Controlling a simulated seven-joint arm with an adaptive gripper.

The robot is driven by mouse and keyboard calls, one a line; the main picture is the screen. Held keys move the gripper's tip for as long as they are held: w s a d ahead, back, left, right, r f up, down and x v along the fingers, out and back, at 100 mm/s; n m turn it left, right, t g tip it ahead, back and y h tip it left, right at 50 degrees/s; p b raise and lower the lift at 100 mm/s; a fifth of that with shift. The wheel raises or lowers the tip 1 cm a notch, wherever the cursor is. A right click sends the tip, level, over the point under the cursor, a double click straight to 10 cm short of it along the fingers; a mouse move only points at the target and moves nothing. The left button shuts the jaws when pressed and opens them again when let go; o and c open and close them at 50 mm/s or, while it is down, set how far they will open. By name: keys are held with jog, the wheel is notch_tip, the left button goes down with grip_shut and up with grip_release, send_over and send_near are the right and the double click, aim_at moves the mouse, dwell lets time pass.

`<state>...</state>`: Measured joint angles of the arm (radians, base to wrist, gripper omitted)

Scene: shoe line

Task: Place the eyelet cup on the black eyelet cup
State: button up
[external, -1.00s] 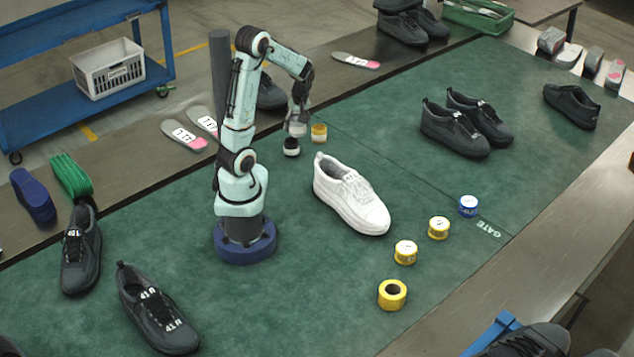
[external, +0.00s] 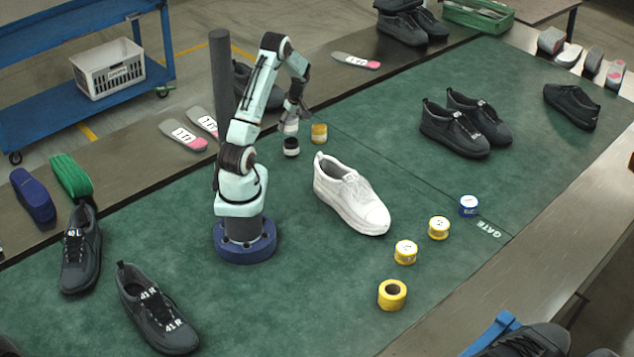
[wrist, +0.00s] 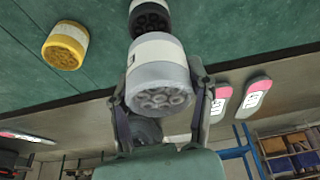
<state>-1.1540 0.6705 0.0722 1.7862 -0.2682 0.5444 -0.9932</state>
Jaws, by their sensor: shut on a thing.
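My gripper (external: 292,113) is shut on a grey eyelet cup with a white band (wrist: 158,75); the held cup also shows in the external view (external: 290,127). In the wrist view the black cup (wrist: 150,20) shows at the top, partly hidden behind the held cup. The held cup appears just above the black cup; I cannot tell whether they touch.
A yellow eyelet cup (external: 319,134) stands close to the right of the black cup. A white shoe (external: 350,196) lies on the mat further right. Several tape-like rolls stand beyond it. A dark shoe (external: 243,75) is behind my arm.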

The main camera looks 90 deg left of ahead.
aim_at(290, 132)
jog(key=shift+w+x, duration=0.2)
jog(key=shift+x, duration=0.7)
jog(key=shift+w+x, duration=0.2)
jog(key=shift+x, duration=0.7)
jog(key=shift+d+f, duration=0.1)
jog(key=shift+f, duration=0.1)
jog(key=shift+f, duration=0.1)
jog(key=o, duration=1.2)
jog(key=v, duration=1.2)
jog(key=shift+w+d+r, duration=0.1)
jog(key=shift+r, duration=0.15)
